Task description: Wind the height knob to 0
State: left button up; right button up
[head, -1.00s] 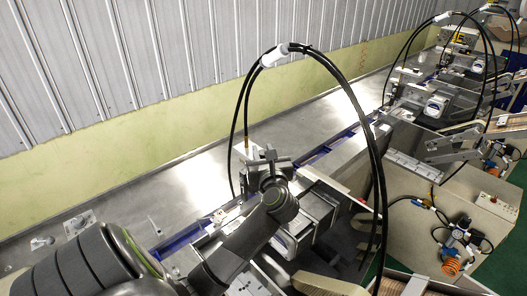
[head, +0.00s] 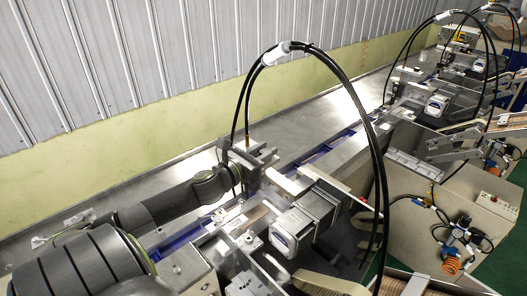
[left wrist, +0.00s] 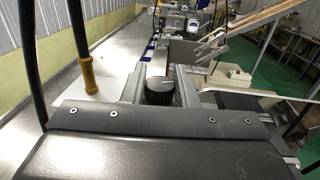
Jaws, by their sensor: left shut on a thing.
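The height knob (left wrist: 160,90) is a round black knob with a pale line on its top. In the left wrist view it sits between the two grey fingers of my left gripper (left wrist: 159,86). The fingers are shut on its sides. In the head view my left gripper (head: 262,158) is at the machine's upper part, beside the black hoses. The knob is hidden there by the gripper, and its scale reading cannot be made out. My right gripper is not in view.
Black looped hoses (head: 377,150) arch over the work spot, close to my left wrist. A boxy grey motor (head: 305,217) stands just right of the gripper. A metal table (head: 180,165) runs along the wall. More such machines (head: 440,105) stand farther right.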

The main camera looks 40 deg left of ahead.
pick_arm(q)
jog(key=shift+f+m+h+b, duration=0.15)
jog(key=shift+m+h+b, duration=0.65)
jog(key=shift+h+b, duration=0.25)
jog(key=shift+h, duration=0.55)
jog(key=shift+a+r+m+g+h+p, duration=0.1)
jog(key=shift+r+m+g+h+p, duration=0.2)
jog(key=shift+m+h, duration=0.3)
jog(key=shift+h, duration=0.3)
jog(key=shift+m, duration=0.3)
jog(key=shift+f, duration=0.1)
jog(key=o, duration=1)
jog(key=shift+w, duration=0.2)
jog(key=shift+c, duration=0.2)
jog(key=shift+s, duration=0.1)
